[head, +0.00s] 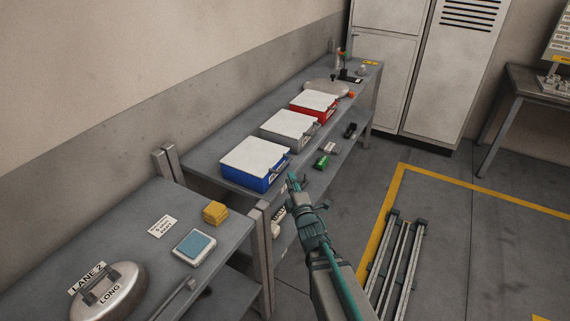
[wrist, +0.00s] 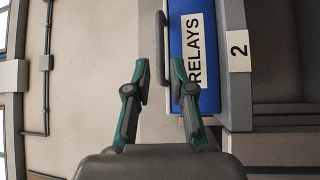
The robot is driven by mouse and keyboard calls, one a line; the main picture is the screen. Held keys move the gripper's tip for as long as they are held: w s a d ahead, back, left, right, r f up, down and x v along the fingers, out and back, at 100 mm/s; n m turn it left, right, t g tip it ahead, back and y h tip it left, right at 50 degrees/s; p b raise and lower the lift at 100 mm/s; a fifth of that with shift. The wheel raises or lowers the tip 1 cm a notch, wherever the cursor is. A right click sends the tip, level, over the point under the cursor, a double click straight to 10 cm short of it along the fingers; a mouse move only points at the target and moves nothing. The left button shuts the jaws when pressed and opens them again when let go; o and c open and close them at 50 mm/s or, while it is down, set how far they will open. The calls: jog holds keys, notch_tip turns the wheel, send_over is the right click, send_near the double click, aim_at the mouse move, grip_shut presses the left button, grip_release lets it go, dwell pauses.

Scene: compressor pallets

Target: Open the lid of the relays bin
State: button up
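The relays bin is the blue bin (head: 252,178) with a white lid (head: 256,157), lying closed, at the near end of the far bench. In the wrist view its blue front (wrist: 207,98) carries a "RELAYS" label (wrist: 196,50), turned sideways. A grey bar handle (wrist: 162,45) stands out from the bin. My gripper (head: 292,180) is just in front of the bin's right front side. In the wrist view my gripper (wrist: 161,75) is open, and the handle shows between its two fingertips. I cannot tell whether either finger touches it.
A grey bin (head: 290,130) and a red bin (head: 314,104), both with closed white lids, stand farther along the bench. The nearer bench (head: 130,220) holds a yellow block (head: 215,212).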

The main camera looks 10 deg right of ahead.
aim_at(285, 164)
jog(key=w+p, duration=0.1)
jog(key=w, duration=0.1)
jog(key=w+p, duration=0.1)
jog(key=w, duration=0.2)
jog(key=w+r+p, duration=0.1)
jog(key=w, duration=0.2)
jog(key=shift+a, duration=0.35)
grip_shut()
